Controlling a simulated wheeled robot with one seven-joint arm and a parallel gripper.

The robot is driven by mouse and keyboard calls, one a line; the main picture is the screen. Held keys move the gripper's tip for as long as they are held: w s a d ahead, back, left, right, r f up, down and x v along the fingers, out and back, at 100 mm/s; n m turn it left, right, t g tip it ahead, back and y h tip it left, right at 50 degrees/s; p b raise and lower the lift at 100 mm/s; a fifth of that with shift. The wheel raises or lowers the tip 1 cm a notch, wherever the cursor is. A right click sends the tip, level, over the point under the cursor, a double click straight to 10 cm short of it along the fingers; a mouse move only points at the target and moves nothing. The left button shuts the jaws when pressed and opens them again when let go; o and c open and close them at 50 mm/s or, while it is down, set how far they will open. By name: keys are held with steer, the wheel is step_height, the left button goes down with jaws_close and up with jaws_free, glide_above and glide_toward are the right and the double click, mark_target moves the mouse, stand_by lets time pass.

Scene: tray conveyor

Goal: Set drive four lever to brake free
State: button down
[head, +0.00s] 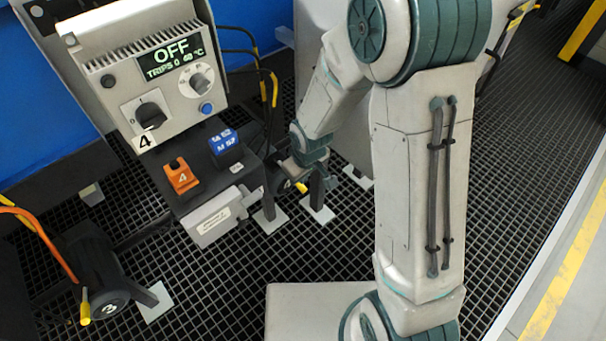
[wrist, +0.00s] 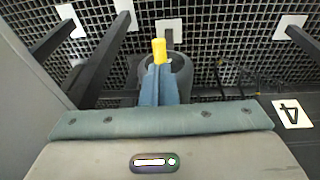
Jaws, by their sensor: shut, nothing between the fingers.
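The drive four lever shows as a yellow tip (wrist: 159,48) in the wrist view, in front of a dark round drive housing (wrist: 181,70). In the head view the yellow tip (head: 301,187) is small, beside my wrist. My gripper (wrist: 159,72) is shut and empty, its blue fingers pointing at the lever. The fingertips overlap the lower part of the lever in the picture; I cannot tell whether they touch it. A white plate marked 4 (wrist: 292,112) lies to the right.
The control box (head: 165,85) marked 4 reads OFF and has a black rotary switch (head: 150,115). Below it are an orange block (head: 181,177) marked 4 and a blue block (head: 226,148). Drive 3 (head: 95,270) has its own yellow-tipped lever (head: 84,308). Dark legs (wrist: 105,55) stand near my gripper.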

steer(key=s+d+r+p, duration=0.3)
steer(key=s+r+p, duration=0.3)
steer(key=r, duration=0.5)
steer(key=shift+s+d, duration=0.35)
steer(key=s+d+r+m+p, duration=0.2)
steer(key=r+p, duration=0.4)
steer(key=r, duration=0.5)
steer(key=s+d+r+m+p, duration=0.3)
steer(key=d+r+p, duration=0.2)
steer(key=r, duration=0.7)
steer(key=s+d+r+m+p, duration=0.3)
steer(key=r+p, duration=0.4)
steer(key=r, duration=0.4)
steer(key=shift+s+d+r+t+h, duration=0.2)
steer(key=shift+t+h, duration=0.1)
steer(key=shift+h, duration=0.1)
steer(key=shift+s, duration=0.1)
